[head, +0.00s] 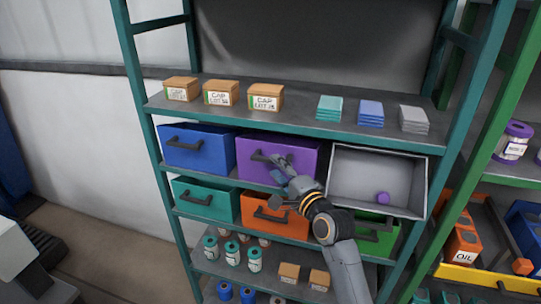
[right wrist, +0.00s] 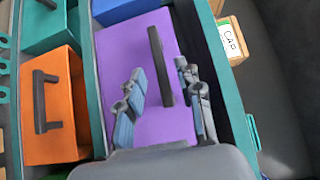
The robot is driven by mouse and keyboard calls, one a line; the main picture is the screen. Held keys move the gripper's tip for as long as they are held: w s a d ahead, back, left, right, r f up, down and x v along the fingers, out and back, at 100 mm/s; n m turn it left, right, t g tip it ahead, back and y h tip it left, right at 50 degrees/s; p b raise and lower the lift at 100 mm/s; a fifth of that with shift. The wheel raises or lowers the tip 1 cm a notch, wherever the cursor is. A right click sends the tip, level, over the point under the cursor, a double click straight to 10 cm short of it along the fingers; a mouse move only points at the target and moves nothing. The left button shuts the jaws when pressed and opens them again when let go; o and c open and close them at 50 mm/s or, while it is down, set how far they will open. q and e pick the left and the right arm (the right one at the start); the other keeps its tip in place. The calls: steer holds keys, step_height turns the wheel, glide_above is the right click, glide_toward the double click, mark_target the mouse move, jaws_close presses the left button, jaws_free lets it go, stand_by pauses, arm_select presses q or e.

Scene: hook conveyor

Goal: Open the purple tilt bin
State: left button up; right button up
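The purple tilt bin (head: 283,152) sits shut in the middle of the upper bin row, between a blue bin and an open grey one. Its dark bar handle (head: 266,160) is on its front. My right gripper (head: 279,167) is in front of the purple bin, at the handle's right part. In the right wrist view, the purple front (right wrist: 122,65) fills the middle, and the handle (right wrist: 160,60) lies between the two open fingers (right wrist: 161,78), with gaps on both sides. Contact cannot be told. My left gripper is not in view.
The grey bin (head: 422,185) is tilted open and holds a small purple object (head: 383,198). A blue bin (head: 198,150) is left. Teal (head: 205,200), orange (head: 273,215) and green (head: 375,237) bins sit below. Boxes and stacks stand on the shelf (head: 300,120) above.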

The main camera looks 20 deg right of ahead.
steer(key=shift+w+a+p, duration=0.2)
steer(key=shift+w+p, duration=0.05)
steer(key=shift+w, duration=0.9)
steer(key=shift+w+a+p, duration=0.2)
steer(key=shift+w, duration=0.95)
jaws_close()
